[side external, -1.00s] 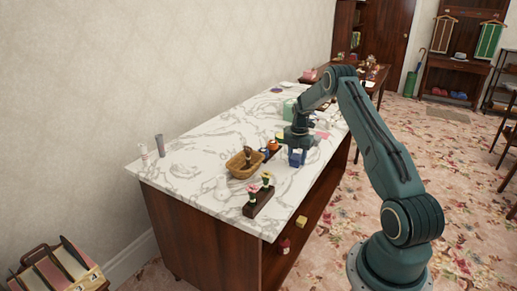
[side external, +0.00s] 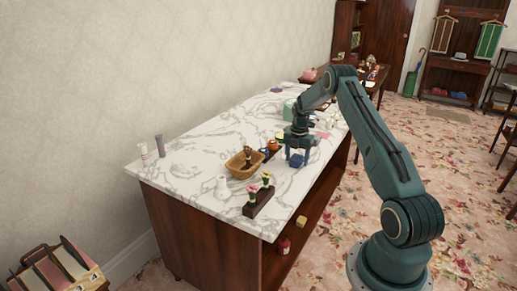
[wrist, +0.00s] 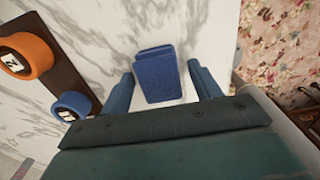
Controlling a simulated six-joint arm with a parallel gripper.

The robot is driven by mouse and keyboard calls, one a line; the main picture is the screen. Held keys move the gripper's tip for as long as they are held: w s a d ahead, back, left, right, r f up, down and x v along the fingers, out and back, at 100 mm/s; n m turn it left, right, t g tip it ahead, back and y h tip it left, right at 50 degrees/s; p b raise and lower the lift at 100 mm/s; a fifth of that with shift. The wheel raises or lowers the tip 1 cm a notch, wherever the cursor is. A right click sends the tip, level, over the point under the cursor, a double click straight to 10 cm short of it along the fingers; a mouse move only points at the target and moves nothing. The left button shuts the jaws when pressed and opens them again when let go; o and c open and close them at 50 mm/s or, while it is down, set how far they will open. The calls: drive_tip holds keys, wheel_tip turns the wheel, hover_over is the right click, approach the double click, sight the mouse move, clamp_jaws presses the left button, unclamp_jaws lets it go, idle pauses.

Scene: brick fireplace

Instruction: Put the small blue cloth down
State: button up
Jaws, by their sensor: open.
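The small blue cloth (wrist: 158,82) is a folded, upright-looking blue piece on the white marble top, near its front edge. In the wrist view it lies between the two spread fingers of my gripper (wrist: 160,72), with a gap on each side. My gripper is open. In the side view my gripper (side external: 298,157) points straight down over the blue cloth (side external: 295,161), which is partly hidden by the fingers.
A dark rack holds an orange roll (wrist: 28,54) and a blue roll (wrist: 72,105) left of the cloth. The counter edge (wrist: 232,35) is close on the right.

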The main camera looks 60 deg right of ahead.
sight(297, 157)
wheel_tip(297, 157, up, 12)
idle(0.6)
idle(0.5)
drive_tip(key=s+a+r+m+t+h, duration=0.1)
drive_tip(key=a+r+m, duration=0.3)
drive_tip(key=a+r, duration=0.75)
drive_tip(key=s+a+r+m+t, duration=0.15)
drive_tip(key=a+r+m, duration=0.5)
drive_tip(key=a, duration=0.85)
drive_tip(key=s+a+m+t+y, duration=0.1)
drive_tip(key=s+a+m+t, duration=0.2)
drive_tip(key=s+a, duration=1.4)
drive_tip(key=s+m, duration=0.2)
drive_tip(key=m, duration=0.2)
drive_tip(key=shift+s+r, duration=0.2)
drive_tip(key=shift+r, duration=0.15)
drive_tip(key=shift+o, duration=0.5)
drive_tip(key=shift+m, duration=0.25)
